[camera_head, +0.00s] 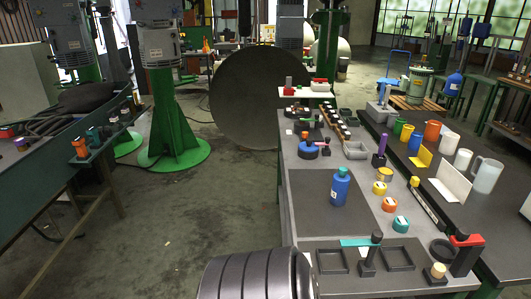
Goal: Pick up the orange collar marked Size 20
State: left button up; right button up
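No gripper of mine shows in the head view. Small round coloured pieces sit in a row on the grey workbench (338,207). The labels are too small to read, so I cannot tell which piece is the collar marked Size 20. An orange piece (80,149) also stands at the edge of the left bench.
A blue bottle (340,188) stands left of the ring pieces. Black trays (331,262) and a red-topped black block (465,257) are at the bench's near end. Cups and a clear jug (487,176) stand on the right. Floor between the benches is clear.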

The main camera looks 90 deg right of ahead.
aim_at(389, 204)
jog(key=i+l+z, duration=0.25)
jog(key=z, duration=0.2)
jog(key=i+l+z, duration=0.1)
jog(key=i+z, duration=0.65)
jog(key=z, duration=0.15)
jog(key=i+j+z, duration=0.15)
jog(key=i+z, duration=0.25)
jog(key=i+j+z, duration=0.2)
jog(key=z, duration=0.25)
jog(key=i+l+z, duration=0.2)
jog(key=i+z, duration=1.2)
jog(key=i+j+z, duration=0.45)
jog(key=l, duration=0.1)
